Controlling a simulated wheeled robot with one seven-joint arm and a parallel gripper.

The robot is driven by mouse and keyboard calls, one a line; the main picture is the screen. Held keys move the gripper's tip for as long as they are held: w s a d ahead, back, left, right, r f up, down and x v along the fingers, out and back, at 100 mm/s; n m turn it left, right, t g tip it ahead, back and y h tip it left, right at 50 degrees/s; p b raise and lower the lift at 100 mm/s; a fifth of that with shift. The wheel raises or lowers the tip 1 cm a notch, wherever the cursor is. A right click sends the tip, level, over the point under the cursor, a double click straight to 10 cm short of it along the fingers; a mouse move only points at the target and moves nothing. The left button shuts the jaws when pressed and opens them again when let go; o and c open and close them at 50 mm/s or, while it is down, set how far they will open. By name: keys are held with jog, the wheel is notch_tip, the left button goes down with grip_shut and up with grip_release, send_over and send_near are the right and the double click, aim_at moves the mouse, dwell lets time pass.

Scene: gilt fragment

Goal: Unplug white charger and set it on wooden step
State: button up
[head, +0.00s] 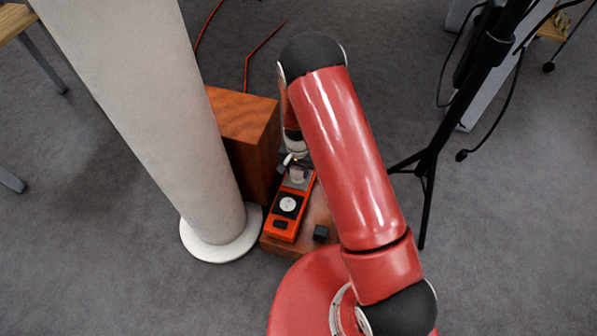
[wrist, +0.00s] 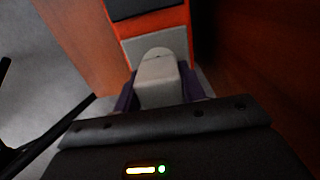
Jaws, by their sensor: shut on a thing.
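The white charger (wrist: 160,80) sits between the dark fingers of my gripper (wrist: 158,95), which is shut on it. In the head view the charger (head: 298,173) is at the far end of the orange power strip (head: 282,226); my gripper (head: 295,163) is above that end. The strip's orange frame and a grey socket plate also show in the wrist view (wrist: 122,60). I cannot tell whether the charger's pins are in the socket. The wooden step has a low board (head: 270,246) under the strip and a taller block (head: 240,112) behind it.
A small dark cube (head: 321,233) lies on the low board, right of the strip. A thick white column (head: 160,110) stands close on the left. A black tripod stand (head: 430,165) is on the right. A red cable (head: 262,50) runs across the grey carpet behind.

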jog(key=shift+r+p, duration=1.4)
jog(key=shift+r, duration=1)
